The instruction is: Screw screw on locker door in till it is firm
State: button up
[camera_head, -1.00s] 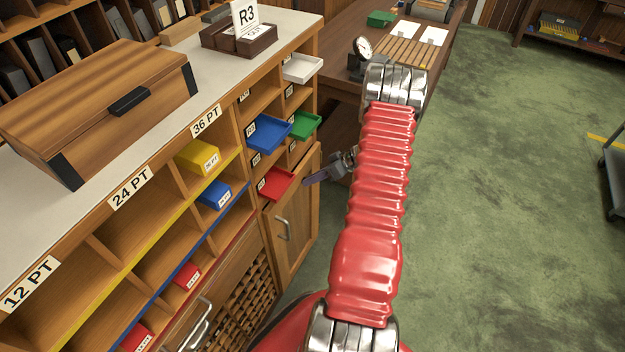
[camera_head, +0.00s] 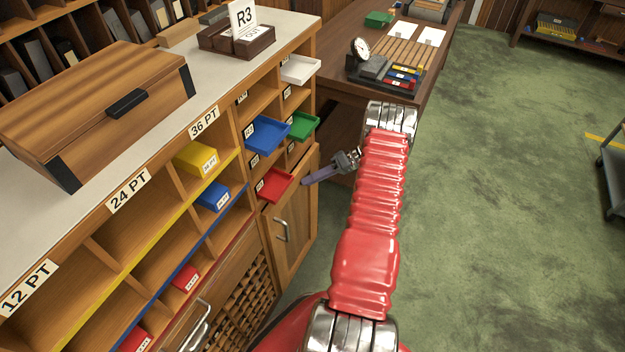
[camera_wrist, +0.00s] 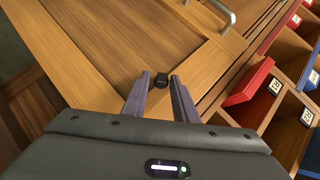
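The locker door (camera_head: 296,228) is a wooden panel with a metal handle (camera_head: 282,230), below the red bin in the head view. It also fills much of the wrist view (camera_wrist: 120,45). A small black screw (camera_wrist: 161,79) sticks out of the door's frame near its edge in the wrist view. My gripper (camera_wrist: 160,77) is open, its two purple-grey fingers on either side of the screw with gaps visible. How deep the screw sits between the fingertips is hard to tell. In the head view my gripper (camera_head: 308,181) is beside the door's top; the screw cannot be made out there.
A red bin (camera_head: 274,184) juts out just above the door, with blue (camera_head: 268,134) and green (camera_head: 303,126) bins higher up. A wooden desk (camera_head: 440,62) stands behind my arm. Green floor (camera_head: 500,200) is open to the right, with a cart (camera_head: 612,170) at the edge.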

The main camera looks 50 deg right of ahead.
jog(key=shift+o, duration=1)
jog(key=shift+a, duration=0.1)
jog(key=shift+r, duration=0.1)
jog(key=v, duration=1.3)
jog(key=shift+s+d, duration=0.25)
jog(key=shift+d, duration=0.05)
jog(key=shift+c, duration=0.5)
